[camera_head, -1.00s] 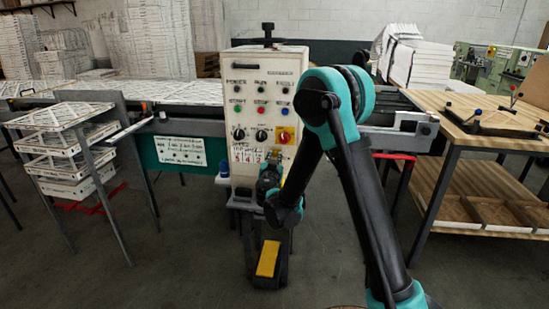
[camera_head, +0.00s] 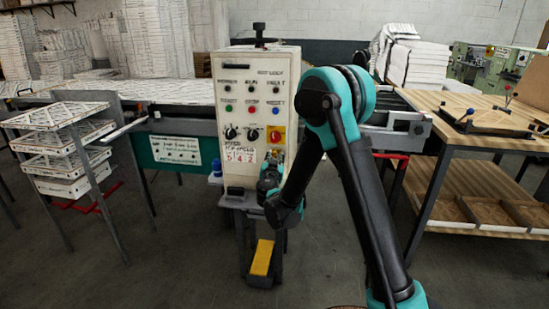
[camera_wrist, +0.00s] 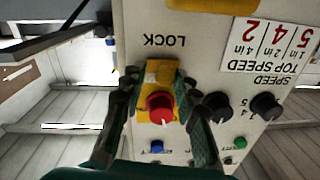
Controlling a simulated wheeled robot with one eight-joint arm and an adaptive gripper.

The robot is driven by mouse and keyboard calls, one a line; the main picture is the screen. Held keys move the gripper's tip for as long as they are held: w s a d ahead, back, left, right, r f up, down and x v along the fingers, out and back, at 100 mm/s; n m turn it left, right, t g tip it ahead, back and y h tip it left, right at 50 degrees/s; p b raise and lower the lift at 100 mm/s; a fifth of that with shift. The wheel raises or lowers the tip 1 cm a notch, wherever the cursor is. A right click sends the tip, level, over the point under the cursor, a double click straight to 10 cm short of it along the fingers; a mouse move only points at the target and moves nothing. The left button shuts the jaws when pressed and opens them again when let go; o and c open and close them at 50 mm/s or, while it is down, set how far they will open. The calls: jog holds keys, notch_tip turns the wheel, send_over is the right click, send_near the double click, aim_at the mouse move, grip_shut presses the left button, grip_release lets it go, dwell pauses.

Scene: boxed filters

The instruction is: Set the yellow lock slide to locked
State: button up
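The yellow lock slide (camera_wrist: 161,72) sits on the control panel, beside the word LOCK, which appears upside down in the wrist view. A red knob (camera_wrist: 160,106) on a yellow plate is right beside it. In the head view the red and yellow switch (camera_head: 276,135) is at the panel's lower right; the slide is hard to make out there. My gripper (camera_wrist: 160,82) is open and empty, one finger on each side of the slide and knob. I cannot tell whether the fingertips touch the slide. In the head view my gripper (camera_head: 270,178) is in front of the cabinet's lower right.
Black knobs (camera_wrist: 214,106), a blue button (camera_wrist: 157,146) and a speed label (camera_wrist: 268,45) are close to the fingers. The cabinet (camera_head: 233,75) stands by a conveyor. A yellow-topped pedal (camera_head: 262,257) is on the floor below. A wooden workbench (camera_head: 480,110) is at right.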

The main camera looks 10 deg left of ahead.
jog(key=shift+o, duration=0.5)
jog(key=shift+s, duration=0.2)
jog(key=s, duration=1.1)
jog(key=shift+s+d, duration=0.2)
jog(key=shift+s, duration=0.1)
